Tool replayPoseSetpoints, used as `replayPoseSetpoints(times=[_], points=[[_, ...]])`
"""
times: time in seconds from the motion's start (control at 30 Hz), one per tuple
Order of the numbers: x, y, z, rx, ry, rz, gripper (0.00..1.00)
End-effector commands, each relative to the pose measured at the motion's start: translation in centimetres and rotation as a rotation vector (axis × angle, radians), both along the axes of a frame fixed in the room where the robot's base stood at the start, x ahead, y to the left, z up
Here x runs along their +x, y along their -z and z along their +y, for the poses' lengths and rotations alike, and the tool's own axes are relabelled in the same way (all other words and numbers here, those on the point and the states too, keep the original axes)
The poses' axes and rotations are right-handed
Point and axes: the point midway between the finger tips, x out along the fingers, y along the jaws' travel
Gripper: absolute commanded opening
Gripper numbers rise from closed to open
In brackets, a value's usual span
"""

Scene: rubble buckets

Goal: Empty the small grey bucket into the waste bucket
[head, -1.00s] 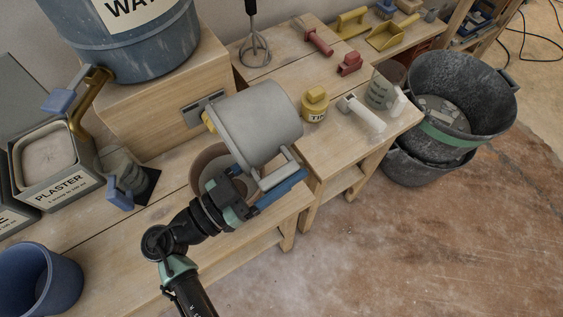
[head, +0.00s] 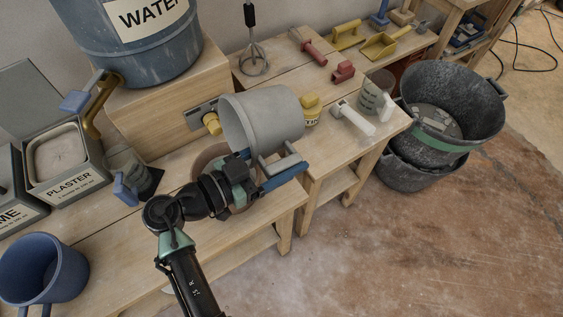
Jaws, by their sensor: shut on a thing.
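The small grey bucket (head: 268,118) is held tilted on its side above the bench, its mouth facing left and its inside hidden from this view. My gripper (head: 262,176) is shut on the bucket's handle at its lower right side. The likely waste bucket is the large black rubble bucket (head: 480,95) on the floor at the right, with a green band and grey rubble inside. It stands stacked in another black bucket (head: 408,170). The grey bucket is well to the left of it, apart from it.
A brown round container (head: 212,158) sits on the bench, partly hidden behind my gripper. The blue water barrel (head: 130,45), plaster box (head: 65,160) and blue bucket (head: 42,268) are left.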

Motion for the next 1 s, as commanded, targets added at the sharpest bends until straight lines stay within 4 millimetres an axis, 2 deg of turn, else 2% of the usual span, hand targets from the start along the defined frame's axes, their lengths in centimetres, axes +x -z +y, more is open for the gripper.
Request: replayPoseSetpoints(times=[0.4, 1.0], points=[[0.8, -1.5, -0.5, 0.128, -0.003, 0.088, 0.00], [1.6, -2.5, -1.5, 0.384, -0.004, 0.274, 0.00]])
